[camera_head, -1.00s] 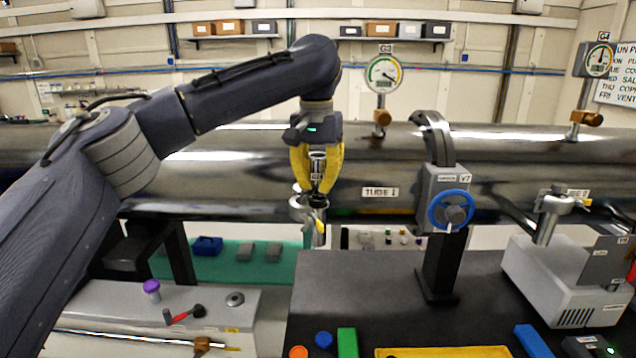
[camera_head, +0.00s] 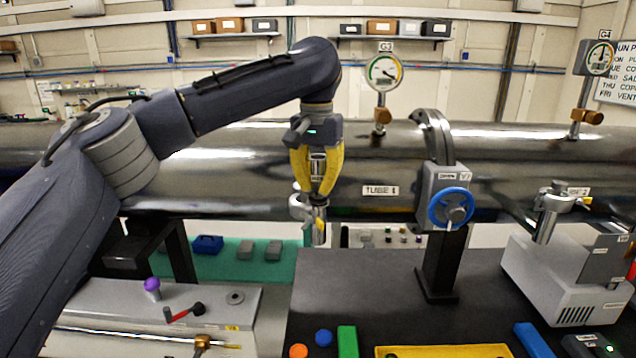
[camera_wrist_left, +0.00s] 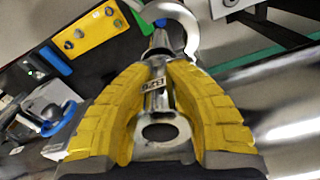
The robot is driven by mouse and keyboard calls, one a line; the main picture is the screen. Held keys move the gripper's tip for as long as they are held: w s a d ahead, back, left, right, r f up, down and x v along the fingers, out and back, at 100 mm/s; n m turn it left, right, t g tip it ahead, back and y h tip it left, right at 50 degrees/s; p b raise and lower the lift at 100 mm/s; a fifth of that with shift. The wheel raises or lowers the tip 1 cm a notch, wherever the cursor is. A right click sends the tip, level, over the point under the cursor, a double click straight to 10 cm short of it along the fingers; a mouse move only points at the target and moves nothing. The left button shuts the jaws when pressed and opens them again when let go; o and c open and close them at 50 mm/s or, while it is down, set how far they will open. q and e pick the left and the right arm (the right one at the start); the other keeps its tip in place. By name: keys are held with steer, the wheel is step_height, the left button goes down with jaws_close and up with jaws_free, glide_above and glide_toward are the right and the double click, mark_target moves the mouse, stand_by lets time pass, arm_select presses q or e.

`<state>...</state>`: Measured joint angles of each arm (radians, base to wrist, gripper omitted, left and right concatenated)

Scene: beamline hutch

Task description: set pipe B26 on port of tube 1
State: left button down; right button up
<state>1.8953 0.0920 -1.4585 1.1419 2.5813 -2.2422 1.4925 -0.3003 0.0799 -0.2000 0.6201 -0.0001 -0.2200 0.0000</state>
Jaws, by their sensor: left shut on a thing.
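My left gripper (camera_head: 318,200) is shut on pipe B26 (camera_head: 318,164), a short, upright metal pipe in front of tube 1 (camera_head: 250,185). In the left wrist view the pipe's B26 label (camera_wrist_left: 158,86) shows between the yellow fingers, with its round open end facing the camera. The port of tube 1 (camera_head: 298,206) is just under the fingertips, with a yellow-handled clamp. In the left wrist view the C-shaped clamp (camera_wrist_left: 190,22) curves open beside the pipe's far end. The fingers hide part of the joint; I cannot tell whether the pipe touches the port. My right gripper is out of view.
A valve with a blue handwheel (camera_head: 450,208) stands to the right on the tube. A grey pump box (camera_head: 560,283) is at right. The black bench (camera_head: 360,285) has free room behind the yellow tray (camera_head: 440,351).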

arm_select(q)
steer(key=shift+f, duration=0.15)
steer(key=c, duration=1.3)
jaws_free()
